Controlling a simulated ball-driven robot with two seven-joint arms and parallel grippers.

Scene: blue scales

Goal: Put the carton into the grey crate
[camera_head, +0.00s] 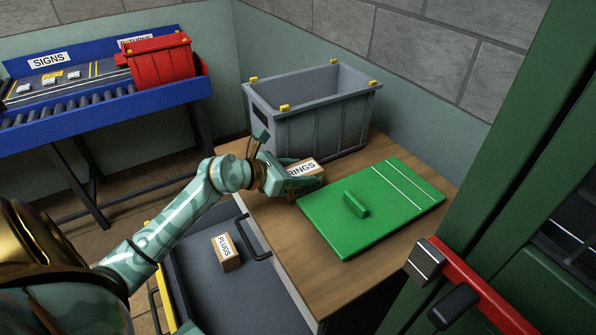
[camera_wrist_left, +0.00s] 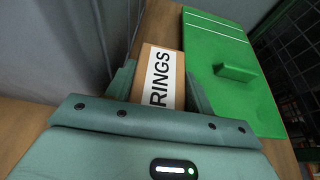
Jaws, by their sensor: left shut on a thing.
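The carton (camera_head: 307,170) is a small brown box with a white label reading RINGS. It is at the left edge of the green lid on the wooden table, in front of the crate. The left wrist view shows the carton (camera_wrist_left: 160,78) between the two fingers. My left gripper (camera_head: 287,177) is shut on the carton and hides part of it. I cannot tell whether the carton touches the table. The grey crate (camera_head: 320,128) stands open-topped at the back of the table, with yellow corner pieces. My right gripper is not in view.
A green board with a raised handle (camera_head: 375,212) lies on the wooden table (camera_head: 262,222). A grey drawer (camera_head: 195,262) below holds a PLUGS carton (camera_head: 227,251). A blue roller conveyor (camera_head: 100,112) bears a red crate (camera_head: 162,62). A green door frame with a red bar (camera_head: 475,290) stands at right.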

